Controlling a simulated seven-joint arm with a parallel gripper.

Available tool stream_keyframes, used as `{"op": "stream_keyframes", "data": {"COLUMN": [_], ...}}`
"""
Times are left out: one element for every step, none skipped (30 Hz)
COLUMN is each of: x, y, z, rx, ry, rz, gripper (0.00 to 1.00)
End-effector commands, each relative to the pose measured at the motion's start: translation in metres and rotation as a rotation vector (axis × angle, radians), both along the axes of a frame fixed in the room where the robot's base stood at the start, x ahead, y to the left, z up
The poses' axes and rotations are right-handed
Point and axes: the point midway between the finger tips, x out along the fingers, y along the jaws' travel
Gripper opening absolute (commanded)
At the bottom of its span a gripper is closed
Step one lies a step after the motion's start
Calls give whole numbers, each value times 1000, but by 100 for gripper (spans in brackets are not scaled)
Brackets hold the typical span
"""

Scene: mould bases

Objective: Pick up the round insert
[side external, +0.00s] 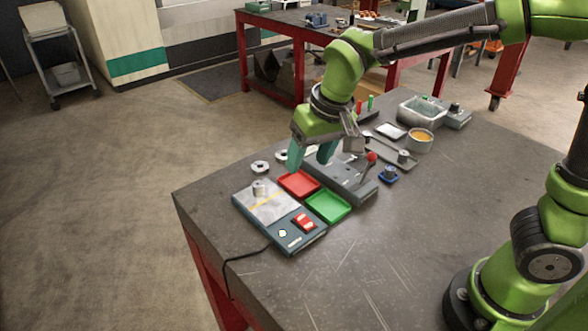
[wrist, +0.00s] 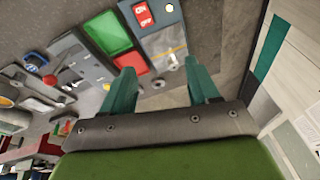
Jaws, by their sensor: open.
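A small silver cylinder (side external: 259,187) stands upright on the pale plate of a switch-fitted device, left of the trays. Two small pale ring-like pieces, one (side external: 260,167) at the table's far left edge and one (side external: 281,155) near my fingers, lie behind it. I cannot tell for certain which of these is the round insert. My gripper (side external: 311,156) points down over the back of the red tray, its teal fingers apart with nothing between them. In the wrist view, the open fingers (wrist: 160,76) frame bare table with a small pale piece (wrist: 158,84) between them.
The red tray (side external: 299,184) and green tray (side external: 328,206) sit beside the device (side external: 284,237) with its red switch. A grey fixture (side external: 345,180) with a red-knobbed lever stands right of them. A cup (side external: 419,143) and bin stand farther back. The front tabletop is clear.

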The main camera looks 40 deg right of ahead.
Motion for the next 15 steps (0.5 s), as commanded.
{"op": "stream_keyframes", "data": {"x": [18, 27, 40, 48, 57, 67, 75, 83, 91, 97, 100, 100, 100, 100, 101], "y": [14, 19, 26, 31, 35, 40, 43, 44, 43, 41, 40, 39, 38, 38, 37], "z": [-11, -15, -20, -23, -26, -28, -28, -27, -22, -16, -9, -9, -12, -15, -19], "rx": [-40, -61, -88, -107, -123, -145, -158, -168, -171, -171, -164, -163, -163, -160, -159], "ry": [13, 12, 9, 5, -1, -14, -26, -40, -61, -78, -92, -94, -91, -89, -89], "rz": [-1, -10, -23, -35, -47, -67, -86, -106, -139, -164, -188, -208, -219, -226, -232], "gripper": [60, 60, 60, 60, 60, 60, 60, 60, 60, 60, 60, 60, 60, 60, 60]}}
